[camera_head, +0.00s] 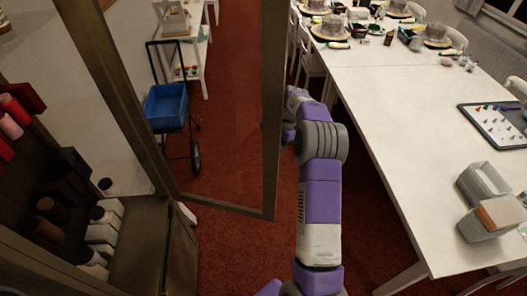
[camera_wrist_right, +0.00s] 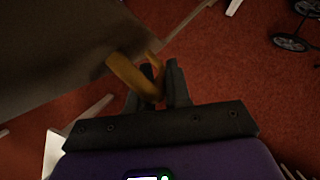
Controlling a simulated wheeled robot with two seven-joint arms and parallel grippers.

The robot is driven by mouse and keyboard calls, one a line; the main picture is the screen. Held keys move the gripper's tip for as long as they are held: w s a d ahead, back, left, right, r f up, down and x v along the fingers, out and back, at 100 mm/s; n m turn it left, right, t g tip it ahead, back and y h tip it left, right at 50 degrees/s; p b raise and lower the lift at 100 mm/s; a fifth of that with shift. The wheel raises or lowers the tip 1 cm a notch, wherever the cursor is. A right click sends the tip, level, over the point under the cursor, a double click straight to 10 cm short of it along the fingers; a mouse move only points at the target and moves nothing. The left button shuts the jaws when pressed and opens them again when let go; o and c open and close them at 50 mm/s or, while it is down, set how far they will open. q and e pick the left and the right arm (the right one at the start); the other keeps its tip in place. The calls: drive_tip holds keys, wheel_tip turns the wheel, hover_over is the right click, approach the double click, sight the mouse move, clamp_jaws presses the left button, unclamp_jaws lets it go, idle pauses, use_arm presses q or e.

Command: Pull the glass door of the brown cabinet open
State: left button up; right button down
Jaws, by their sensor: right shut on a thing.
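The brown cabinet (camera_head: 150,245) stands at the left of the head view. Its glass door, with a brown frame (camera_head: 272,150), stands swung out from the cabinet, and the floor and a cart show through the glass. A brass-coloured curved handle (camera_wrist_right: 128,76) is on the door panel (camera_wrist_right: 60,60) in the right wrist view. My right gripper (camera_wrist_right: 160,80) is shut on this handle, with dark fingers on either side of it. In the head view my purple right arm reaches to the door's outer edge, and the frame hides the fingers. My left gripper is not in view.
A long white table (camera_head: 400,130) with trays and cake stands runs along the right, close to my right arm. A cart with a blue bin (camera_head: 166,107) stands beyond the glass. Dark and white bottles (camera_head: 100,232) stand inside the cabinet. Red floor lies between door and table.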

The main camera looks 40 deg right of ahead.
drive_tip(key=shift+a, duration=0.1)
drive_tip(key=c, duration=1.1)
unclamp_jaws()
drive_tip(key=shift+c, duration=0.2)
drive_tip(key=v, duration=0.7)
drive_tip(key=shift+r, duration=0.25)
